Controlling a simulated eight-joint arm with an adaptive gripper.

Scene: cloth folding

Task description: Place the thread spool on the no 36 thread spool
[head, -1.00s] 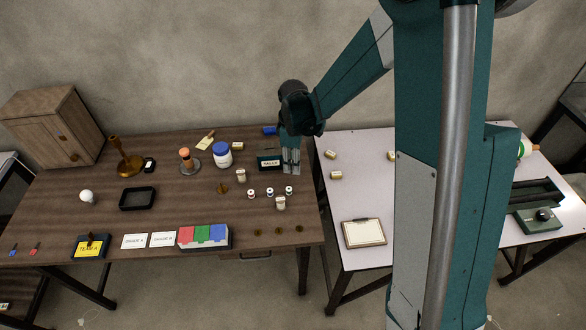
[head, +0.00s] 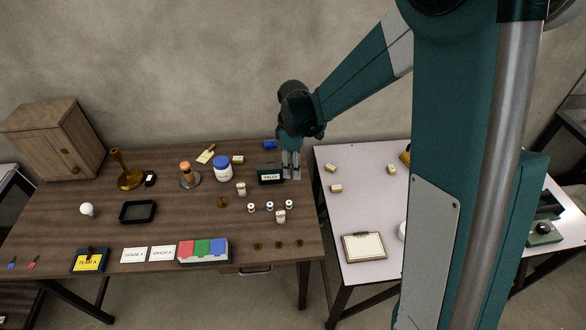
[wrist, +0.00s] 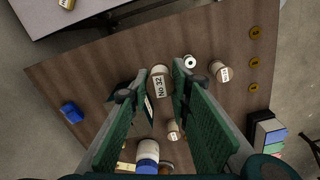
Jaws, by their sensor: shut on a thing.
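My gripper (head: 291,174) is near the back right of the brown table, beside the TALLY sign (head: 269,178). In the wrist view its green fingers (wrist: 174,85) are shut on a pale spool labelled No 32 (wrist: 159,83). That spool cannot be made out in the head view. Two similar pale spools stand on the brown table: one (head: 241,189) near the sign, and one (head: 280,217) nearer the front. They also show in the wrist view, the first (wrist: 173,130) below and the second (wrist: 220,71) at right. Their labels are too small to read.
Small white bobbins (head: 270,206) stand between the two spools. Dark discs (head: 279,245) lie near the front edge. A blue-lidded jar (head: 223,168) and a blue item (head: 270,145) are near the back.

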